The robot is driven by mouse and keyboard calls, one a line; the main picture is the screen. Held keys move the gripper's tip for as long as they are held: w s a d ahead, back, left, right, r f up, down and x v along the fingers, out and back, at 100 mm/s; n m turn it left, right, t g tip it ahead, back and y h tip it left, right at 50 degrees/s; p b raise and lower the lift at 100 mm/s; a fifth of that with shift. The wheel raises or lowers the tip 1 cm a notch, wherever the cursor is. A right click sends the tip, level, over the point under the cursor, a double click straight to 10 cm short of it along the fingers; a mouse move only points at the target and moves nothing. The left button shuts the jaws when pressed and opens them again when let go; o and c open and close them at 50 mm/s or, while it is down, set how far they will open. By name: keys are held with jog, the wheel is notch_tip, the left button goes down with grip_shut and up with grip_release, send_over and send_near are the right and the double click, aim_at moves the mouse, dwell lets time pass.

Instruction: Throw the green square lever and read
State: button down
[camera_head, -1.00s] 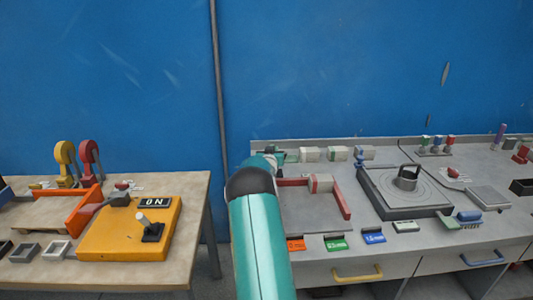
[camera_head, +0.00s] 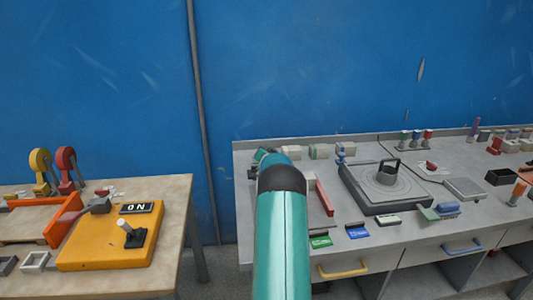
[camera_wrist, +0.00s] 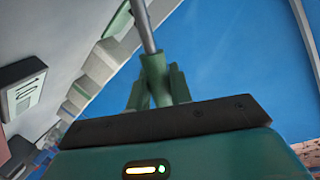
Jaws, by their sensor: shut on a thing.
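The rod slants up out of the top of the picture.
The grey bench (camera_head: 290,225) carries a dark square plate with a ringed disc (camera_head: 385,183), coloured tags and small blocks. On the left table stand a yellow box (camera_head: 105,240) with a white-knobbed lever and an "ON" sign (camera_head: 136,208), and an orange frame. A gap separates the tables.

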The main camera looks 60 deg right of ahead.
jog(key=shift+s+f, duration=0.1)
jog(key=shift+f, duration=0.1)
jog(key=c, duration=1.3)
grip_release()
jog(key=shift+o, duration=0.2)
jog(key=shift+r, duration=0.1)
jog(key=shift+s+a+r, duration=0.1)
jog(key=shift+s+a, duration=0.05)
jog(key=shift+a, duration=0.1)
jog(key=v, duration=1.3)
jog(key=shift+a, duration=0.1)
